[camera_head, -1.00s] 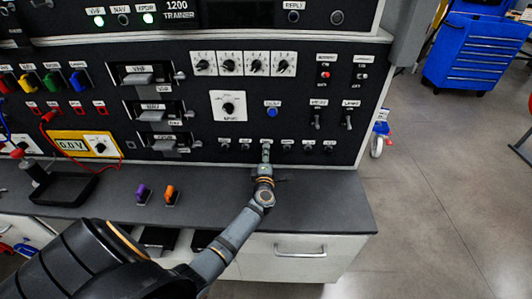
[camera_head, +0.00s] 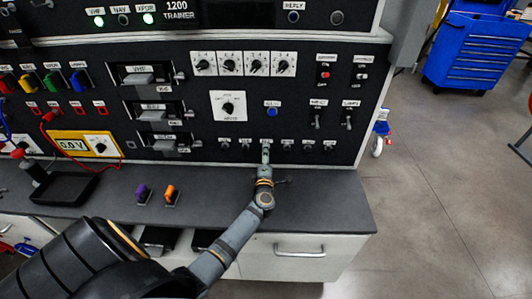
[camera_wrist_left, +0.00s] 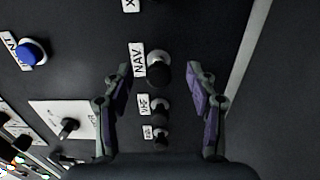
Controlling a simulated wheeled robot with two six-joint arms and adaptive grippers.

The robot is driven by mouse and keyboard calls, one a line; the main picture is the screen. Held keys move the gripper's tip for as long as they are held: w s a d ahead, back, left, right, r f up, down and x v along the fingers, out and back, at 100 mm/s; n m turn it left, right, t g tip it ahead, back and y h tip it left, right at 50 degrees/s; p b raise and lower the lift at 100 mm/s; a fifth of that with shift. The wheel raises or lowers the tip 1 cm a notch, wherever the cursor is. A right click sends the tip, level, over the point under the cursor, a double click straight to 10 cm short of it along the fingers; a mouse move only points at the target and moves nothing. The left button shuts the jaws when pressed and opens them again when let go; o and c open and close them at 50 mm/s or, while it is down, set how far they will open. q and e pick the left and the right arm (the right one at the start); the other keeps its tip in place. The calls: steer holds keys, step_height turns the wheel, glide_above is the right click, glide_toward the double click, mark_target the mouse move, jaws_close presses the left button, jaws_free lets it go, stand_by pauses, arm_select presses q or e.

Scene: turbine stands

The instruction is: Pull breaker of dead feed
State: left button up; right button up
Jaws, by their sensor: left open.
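A row of small dark breaker knobs runs along the lower edge of the black panel. My left gripper (camera_head: 266,152) reaches up to the middle of this row and hides part of it in the head view. In the left wrist view the open fingers (camera_wrist_left: 160,78) stand on either side of the breaker labelled NAV (camera_wrist_left: 158,69), with visible gaps. The VHF breaker (camera_wrist_left: 160,106) and a smaller breaker (camera_wrist_left: 161,136) sit below it in that view. Above, the VHF lamp (camera_head: 99,22) and XPDR lamp (camera_head: 148,18) glow; the NAV lamp (camera_head: 123,20) is dark.
A blue button (camera_head: 272,112) and a white-plated rotary knob (camera_head: 228,106) sit above the row. Purple (camera_head: 143,193) and orange (camera_head: 171,194) objects and a black tray (camera_head: 66,188) lie on the ledge. The ledge right of my arm is clear.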

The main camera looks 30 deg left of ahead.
arm_select(q)
steer(key=p+v, duration=0.1)
steer(key=v, duration=0.5)
steer(key=shift+s+d+p, duration=0.15)
steer(key=shift+p, duration=0.2)
steer(key=shift+r, duration=0.1)
